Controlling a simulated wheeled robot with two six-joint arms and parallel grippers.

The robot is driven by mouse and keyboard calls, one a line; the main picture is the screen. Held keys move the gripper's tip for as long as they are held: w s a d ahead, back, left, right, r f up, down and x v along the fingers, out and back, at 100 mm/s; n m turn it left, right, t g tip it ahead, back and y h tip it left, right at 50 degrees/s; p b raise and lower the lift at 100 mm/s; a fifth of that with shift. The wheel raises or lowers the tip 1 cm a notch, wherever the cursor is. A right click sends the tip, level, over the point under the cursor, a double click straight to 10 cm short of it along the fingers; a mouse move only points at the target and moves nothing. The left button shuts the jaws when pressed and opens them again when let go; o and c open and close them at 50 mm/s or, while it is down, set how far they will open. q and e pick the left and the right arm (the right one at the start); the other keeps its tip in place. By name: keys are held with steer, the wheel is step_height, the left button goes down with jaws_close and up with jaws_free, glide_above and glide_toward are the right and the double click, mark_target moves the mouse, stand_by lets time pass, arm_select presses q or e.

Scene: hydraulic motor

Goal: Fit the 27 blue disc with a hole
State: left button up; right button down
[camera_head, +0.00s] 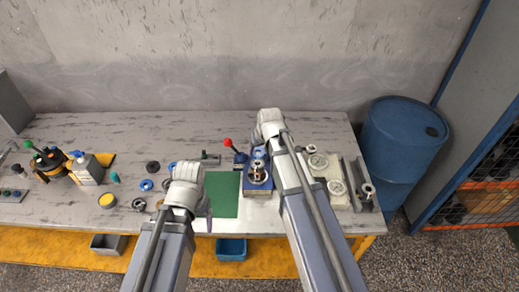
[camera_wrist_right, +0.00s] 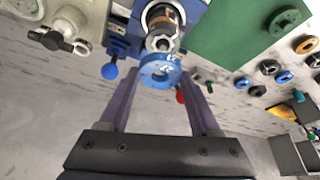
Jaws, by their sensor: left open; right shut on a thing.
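The blue disc with a hole (camera_wrist_right: 160,71) sits between the fingertips of my right gripper (camera_wrist_right: 160,78), which is shut on it. It is close to the end of the motor's shaft (camera_wrist_right: 162,42) in the right wrist view; I cannot tell whether they touch. In the head view the blue motor body (camera_head: 258,183) stands on the table right of the green mat, and the held disc shows as a blue patch (camera_head: 259,153) beside my right arm.
Other blue rings (camera_head: 146,185) and black rings (camera_head: 153,167) lie on the table at left, with a yellow ring (camera_head: 107,200). A red-knobbed lever (camera_head: 228,143) stands behind the mat (camera_head: 222,195). Pale round castings (camera_head: 337,187) are at right. The mat is mostly clear.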

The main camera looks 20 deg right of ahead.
mark_target(258, 158)
steer(key=shift+a+f, duration=0.15)
steer(key=shift+a, duration=0.05)
steer(key=shift+f+b, duration=1.65)
steer(key=shift+b, duration=0.1)
steer(key=shift+f+b, duration=0.7)
steer(key=shift+b, duration=0.05)
stand_by(2.3)
jaws_free()
stand_by(0.3)
steer(key=shift+r, duration=0.1)
steer(key=shift+r+p, duration=2.35)
steer(key=shift+p, duration=0.1)
